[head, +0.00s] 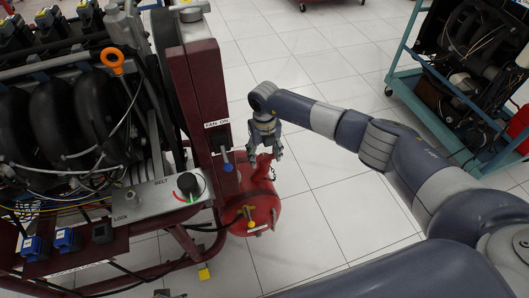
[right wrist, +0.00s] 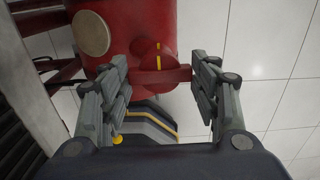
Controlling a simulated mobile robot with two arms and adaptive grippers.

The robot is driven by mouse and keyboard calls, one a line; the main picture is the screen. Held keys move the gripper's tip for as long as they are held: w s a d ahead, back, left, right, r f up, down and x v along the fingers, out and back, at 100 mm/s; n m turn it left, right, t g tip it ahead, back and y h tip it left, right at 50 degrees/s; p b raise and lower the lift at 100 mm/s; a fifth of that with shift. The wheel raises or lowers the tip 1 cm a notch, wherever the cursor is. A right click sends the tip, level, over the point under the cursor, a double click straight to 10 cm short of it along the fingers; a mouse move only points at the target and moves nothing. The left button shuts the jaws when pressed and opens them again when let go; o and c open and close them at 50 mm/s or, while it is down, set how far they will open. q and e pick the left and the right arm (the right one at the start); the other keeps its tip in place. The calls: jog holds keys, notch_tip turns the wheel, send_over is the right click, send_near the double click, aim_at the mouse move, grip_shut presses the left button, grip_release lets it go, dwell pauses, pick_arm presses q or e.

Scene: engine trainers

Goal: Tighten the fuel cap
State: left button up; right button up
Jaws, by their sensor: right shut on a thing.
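The red fuel tank (head: 262,208) stands on the floor frame beside the engine stand, and it fills the top of the right wrist view (right wrist: 150,18). The red fuel cap (right wrist: 158,52), round with a crossbar and a yellow mark, sits at the tank. My right gripper (head: 266,156) reaches down over the tank in the head view. In the right wrist view its fingers (right wrist: 160,76) are at both ends of the cap's crossbar, shut on it. In the head view the fingers partly hide the cap. My left gripper is not in view.
The dark red engine stand (head: 196,100) with its control panel (head: 160,195) is close to the left of the tank. A yellow-handled valve (head: 250,222) is on the tank's front. A teal engine stand (head: 440,105) stands at the right. Tiled floor between is clear.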

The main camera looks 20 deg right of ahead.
aim_at(265, 157)
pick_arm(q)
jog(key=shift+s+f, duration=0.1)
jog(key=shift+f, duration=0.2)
pick_arm(e)
jog(key=o, duration=1)
jog(key=shift+o, duration=0.2)
jog(key=shift+r, duration=0.25)
notch_tip(265, 157, up, 12)
jog(key=shift+f, duration=0.25)
jog(key=shift+f, duration=0.1)
